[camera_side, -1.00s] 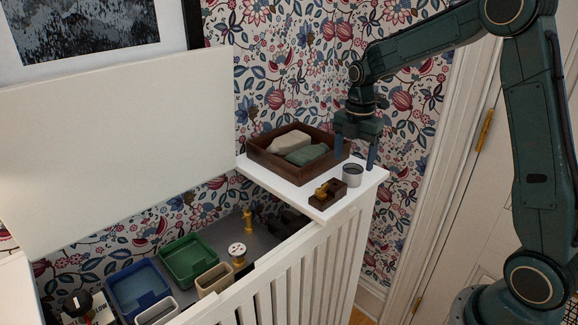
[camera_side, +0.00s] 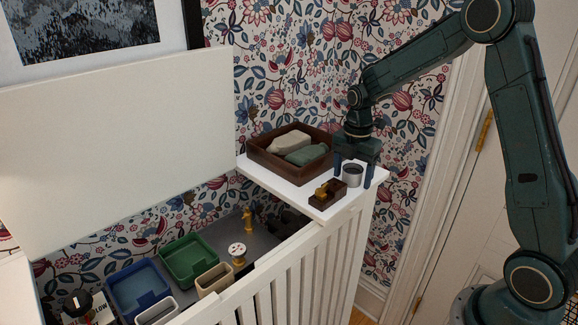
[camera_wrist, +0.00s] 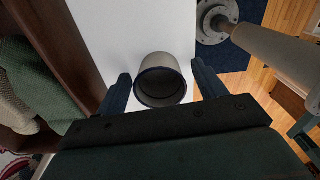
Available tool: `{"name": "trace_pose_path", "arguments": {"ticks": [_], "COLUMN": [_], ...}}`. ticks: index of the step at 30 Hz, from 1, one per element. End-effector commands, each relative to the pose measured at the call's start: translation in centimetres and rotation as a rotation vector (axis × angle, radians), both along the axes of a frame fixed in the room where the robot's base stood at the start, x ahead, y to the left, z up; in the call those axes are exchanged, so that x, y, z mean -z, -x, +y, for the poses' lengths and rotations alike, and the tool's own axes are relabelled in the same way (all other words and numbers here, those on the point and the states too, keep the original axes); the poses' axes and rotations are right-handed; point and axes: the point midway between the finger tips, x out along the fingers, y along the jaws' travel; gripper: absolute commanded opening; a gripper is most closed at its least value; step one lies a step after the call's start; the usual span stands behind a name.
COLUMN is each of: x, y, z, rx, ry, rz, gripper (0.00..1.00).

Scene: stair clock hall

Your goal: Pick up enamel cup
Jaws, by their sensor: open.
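The enamel cup (camera_side: 352,176) is small and grey-white with a dark rim. It stands upright on the white ledge near its right end. In the wrist view the cup (camera_wrist: 160,80) shows its dark, empty-looking inside. My gripper (camera_side: 352,182) is open and has come down over the cup, with one finger on each side of it. In the wrist view the fingertips of my gripper (camera_wrist: 160,78) lie left and right of the cup, with a visible gap on both sides.
A dark wooden tray (camera_side: 272,168) with folded cloths stands left of the cup. A small dark wooden block with a brass piece (camera_side: 328,193) sits in front. The white ledge (camera_side: 294,190) ends just right of the cup. An open bin with coloured trays lies lower left.

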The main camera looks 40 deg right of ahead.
Motion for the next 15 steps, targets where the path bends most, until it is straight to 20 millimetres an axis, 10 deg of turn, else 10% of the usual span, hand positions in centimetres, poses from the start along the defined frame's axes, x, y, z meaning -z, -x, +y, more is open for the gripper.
{"name": "trace_pose_path", "arguments": {"ticks": [9, 15], "x": [-0.03, -0.04], "y": [0.0, 0.0], "z": [0.0, 0.0], "rx": [0.0, 0.0], "ry": [0.0, 0.0], "rz": [0.0, 0.0], "gripper": [0.7, 0.33]}}
